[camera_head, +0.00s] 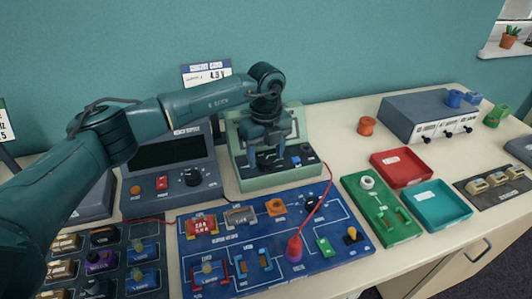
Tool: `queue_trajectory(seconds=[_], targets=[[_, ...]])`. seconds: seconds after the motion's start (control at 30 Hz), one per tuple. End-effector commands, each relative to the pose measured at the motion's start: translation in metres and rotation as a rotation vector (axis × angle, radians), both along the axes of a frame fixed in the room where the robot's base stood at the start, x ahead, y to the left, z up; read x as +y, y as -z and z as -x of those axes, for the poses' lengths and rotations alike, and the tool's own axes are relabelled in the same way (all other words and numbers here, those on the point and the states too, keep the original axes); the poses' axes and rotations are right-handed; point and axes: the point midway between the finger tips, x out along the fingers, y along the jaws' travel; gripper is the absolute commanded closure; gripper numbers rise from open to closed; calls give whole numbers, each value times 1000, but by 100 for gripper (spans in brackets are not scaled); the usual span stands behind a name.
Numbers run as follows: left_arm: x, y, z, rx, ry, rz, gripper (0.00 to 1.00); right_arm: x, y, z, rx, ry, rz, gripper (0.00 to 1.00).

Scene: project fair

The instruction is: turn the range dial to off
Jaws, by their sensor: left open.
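A green bench instrument (240,142) stands at the back of the table, with a dark control strip at its foot. Whether the fingers touch a dial there I cannot tell. A grey instrument with a dark screen (168,152) stands to the left and has a larger black dial (193,176). The dial labels are too small to read. My right gripper is not in view.
A blue circuit board (330,222) lies in front, with a red lead up to the green instrument. A green board (380,222), red tray (400,166), teal tray (440,206) and grey box (405,112) lie to the right. Bare tabletop (335,135) shows right of the green instrument.

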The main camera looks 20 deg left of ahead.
Motion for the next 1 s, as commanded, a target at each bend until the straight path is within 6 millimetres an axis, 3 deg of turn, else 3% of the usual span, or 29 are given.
queue_trajectory(seconds=[0.4, 0.93, 1.0], targets=[[0, 8, 0, -1, 1, 1, 43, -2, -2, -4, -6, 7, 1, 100], [0, 8, 0, -1, 1, 1, 86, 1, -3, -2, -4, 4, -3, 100], [0, 8, 0, -1, 0, 1, 87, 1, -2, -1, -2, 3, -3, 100]])
